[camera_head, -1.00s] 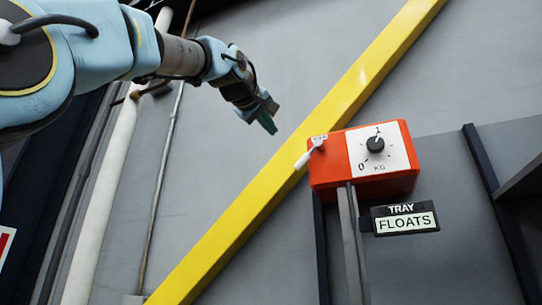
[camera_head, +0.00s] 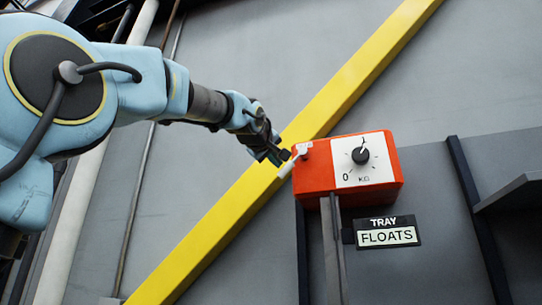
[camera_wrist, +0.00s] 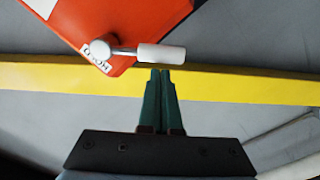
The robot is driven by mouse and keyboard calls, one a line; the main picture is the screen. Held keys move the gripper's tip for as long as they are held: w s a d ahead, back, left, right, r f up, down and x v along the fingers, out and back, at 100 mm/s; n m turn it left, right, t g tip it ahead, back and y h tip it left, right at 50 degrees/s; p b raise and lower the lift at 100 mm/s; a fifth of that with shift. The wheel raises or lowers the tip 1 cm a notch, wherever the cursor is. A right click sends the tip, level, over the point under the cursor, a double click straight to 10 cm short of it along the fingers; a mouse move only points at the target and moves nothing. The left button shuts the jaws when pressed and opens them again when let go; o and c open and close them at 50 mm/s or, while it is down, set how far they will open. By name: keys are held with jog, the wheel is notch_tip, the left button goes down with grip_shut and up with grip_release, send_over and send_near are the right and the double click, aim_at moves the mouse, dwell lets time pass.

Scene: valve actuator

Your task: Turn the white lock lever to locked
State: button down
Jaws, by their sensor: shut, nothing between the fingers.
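The white lock lever (camera_head: 290,166) sits on the left end of the orange box (camera_head: 314,178), its handle pointing down and left. In the wrist view the lever handle (camera_wrist: 161,53) sticks out past the edge of the orange box (camera_wrist: 110,20). A small label, partly covered by the lever's pivot, shows there too. My gripper (camera_head: 280,158) is just left of the lever in the head view. In the wrist view my gripper (camera_wrist: 161,72) has its green fingers together and empty, their tips close to the handle. I cannot tell whether they touch it.
A yellow diagonal beam (camera_head: 330,102) runs behind the gripper and box. The box front has a black dial (camera_head: 361,156) on a white KG plate. A post (camera_head: 333,250) stands below the box, beside a TRAY FLOATS sign (camera_head: 389,232). A grey shelf (camera_head: 510,190) is at right.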

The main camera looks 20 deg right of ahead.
jog(key=shift+f, duration=0.1)
dwell(0.3)
jog(key=shift+s+d+f+n+b, duration=0.1)
jog(key=shift+d+f+n+b, duration=0.15)
jog(key=shift+b, duration=0.25)
